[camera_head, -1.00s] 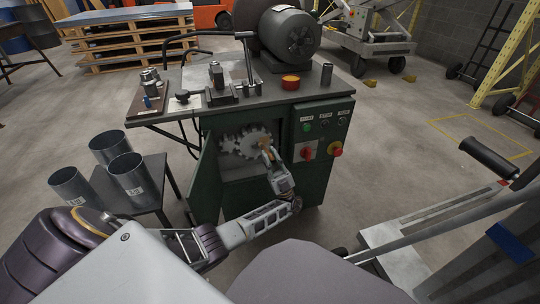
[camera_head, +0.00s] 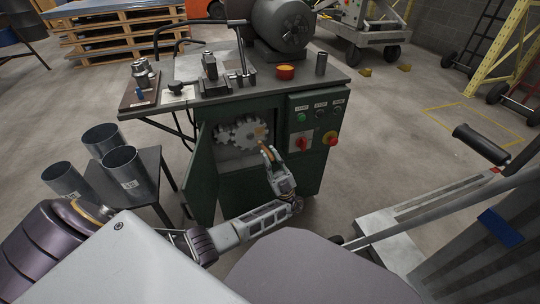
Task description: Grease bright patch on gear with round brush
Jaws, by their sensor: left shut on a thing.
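The grey toothed gear (camera_head: 238,133) sits inside the open front compartment of the green machine (camera_head: 250,190). A small orange-tan patch (camera_head: 260,132) shows on the gear's right side. My left gripper (camera_head: 270,156) is just below and right of the gear, in front of the opening. It is shut on the round brush (camera_head: 265,148), of which only a small brownish end shows past the fingers. The brush end appears a little below the patch; whether it touches the gear I cannot tell. My right gripper is not in view.
The compartment's green door (camera_head: 202,175) stands open at the left of the gear. A control panel (camera_head: 317,125) with buttons and a red knob is at the right. Metal cylinders (camera_head: 123,170) stand on a small side table. Tools and a motor (camera_head: 285,25) are on the machine's top.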

